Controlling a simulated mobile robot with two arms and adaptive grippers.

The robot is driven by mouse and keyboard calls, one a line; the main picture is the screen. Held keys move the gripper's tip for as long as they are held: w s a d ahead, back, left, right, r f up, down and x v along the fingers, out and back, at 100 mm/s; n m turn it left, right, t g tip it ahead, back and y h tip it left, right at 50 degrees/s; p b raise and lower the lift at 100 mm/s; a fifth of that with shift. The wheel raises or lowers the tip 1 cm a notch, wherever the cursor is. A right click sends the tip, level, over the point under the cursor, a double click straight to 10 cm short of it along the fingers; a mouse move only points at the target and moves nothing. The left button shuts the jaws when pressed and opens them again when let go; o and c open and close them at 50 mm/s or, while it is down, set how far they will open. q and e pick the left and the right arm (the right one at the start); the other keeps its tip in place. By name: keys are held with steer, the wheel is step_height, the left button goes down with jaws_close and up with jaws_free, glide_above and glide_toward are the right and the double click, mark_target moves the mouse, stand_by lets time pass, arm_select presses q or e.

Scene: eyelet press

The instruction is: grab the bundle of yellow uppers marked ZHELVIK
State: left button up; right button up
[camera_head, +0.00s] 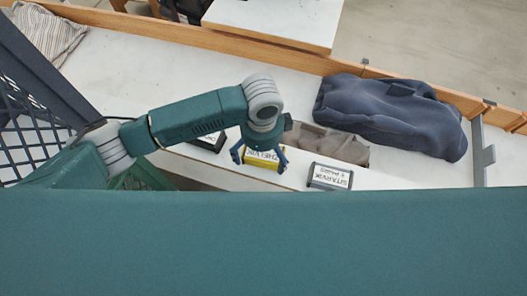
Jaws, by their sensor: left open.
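The yellow bundle marked ZHELVIK (262,160) lies on the white table near its front edge, its label partly readable. My left gripper (260,158) is directly over it, pointing down, with one blue finger on each side of the bundle. The fingers are open. I cannot tell whether they touch the bundle. The wrist hides the bundle's far side. My right gripper does not show.
A bundle with a white label reading SITARVIK (329,176) lies just right. A dark bundle (208,143) is partly hidden under my left arm. A brown cloth (328,143) and a large dark blue cloth bag (389,115) lie behind. A green crate (140,176) is at the left.

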arm_select(q)
steer(key=shift+f, duration=1.25)
steer(key=shift+r, duration=0.1)
steer(key=c, duration=1.5)
